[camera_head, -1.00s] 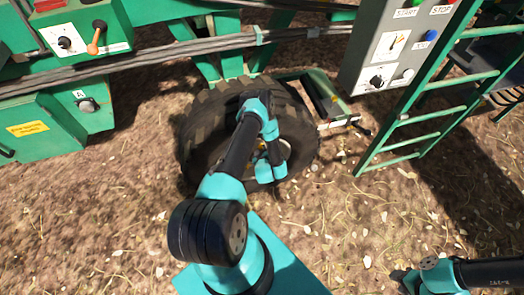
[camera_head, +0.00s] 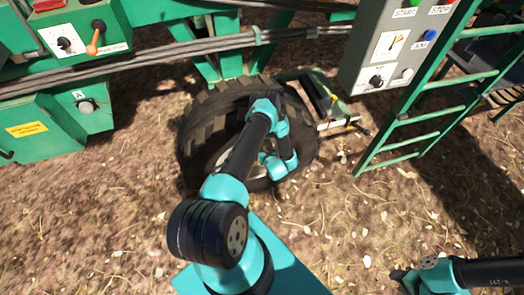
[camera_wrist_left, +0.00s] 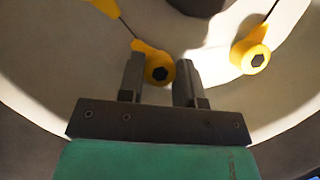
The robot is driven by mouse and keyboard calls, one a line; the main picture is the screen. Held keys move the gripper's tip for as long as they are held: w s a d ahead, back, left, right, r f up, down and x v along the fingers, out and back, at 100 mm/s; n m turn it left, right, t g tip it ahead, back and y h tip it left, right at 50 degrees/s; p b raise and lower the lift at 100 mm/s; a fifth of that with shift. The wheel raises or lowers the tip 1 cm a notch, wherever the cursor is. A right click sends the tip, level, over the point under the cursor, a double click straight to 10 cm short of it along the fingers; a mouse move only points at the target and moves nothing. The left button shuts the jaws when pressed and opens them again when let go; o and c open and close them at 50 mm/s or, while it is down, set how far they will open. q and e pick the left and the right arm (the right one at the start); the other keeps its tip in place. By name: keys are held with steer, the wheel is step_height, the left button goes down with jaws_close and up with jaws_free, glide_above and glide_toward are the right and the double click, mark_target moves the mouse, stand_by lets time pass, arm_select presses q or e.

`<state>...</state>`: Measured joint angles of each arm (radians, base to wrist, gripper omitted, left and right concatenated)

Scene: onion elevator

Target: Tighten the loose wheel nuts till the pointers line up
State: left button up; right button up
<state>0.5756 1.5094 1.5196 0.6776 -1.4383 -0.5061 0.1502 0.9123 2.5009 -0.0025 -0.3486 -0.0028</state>
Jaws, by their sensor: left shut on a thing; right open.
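The big black tyre (camera_head: 205,130) stands on the ground below the green machine, its pale rim (camera_head: 228,158) partly behind my left arm. In the left wrist view, my left gripper (camera_wrist_left: 160,74) is shut on a wheel nut (camera_wrist_left: 158,70) with a yellow pointer, one finger on each side. This pointer tilts up and left towards another yellow tip (camera_wrist_left: 105,6), a thin dark line between them. A second yellow-pointered nut (camera_wrist_left: 250,56) sits to the right, its pointer upward, with a dark line above it. In the head view the wrist hides these nuts. My right gripper is out of view.
A grey control box (camera_head: 385,55) and a green ladder (camera_head: 420,115) stand right of the wheel. Green cabinets (camera_head: 45,130) and a cable bundle (camera_head: 130,65) lie left and above. The straw-strewn ground (camera_head: 110,215) in front is clear.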

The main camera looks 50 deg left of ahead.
arm_select(q)
steer(key=shift+m+g, duration=0.3)
steer(key=shift+m, duration=0.2)
steer(key=o, duration=0.9)
steer(key=shift+o, duration=0.2)
steer(key=shift+d, duration=0.1)
steer(key=v, duration=1.7)
steer(key=shift+d, duration=0.25)
steer(key=shift+w+f, duration=0.1)
steer(key=shift+w, duration=0.1)
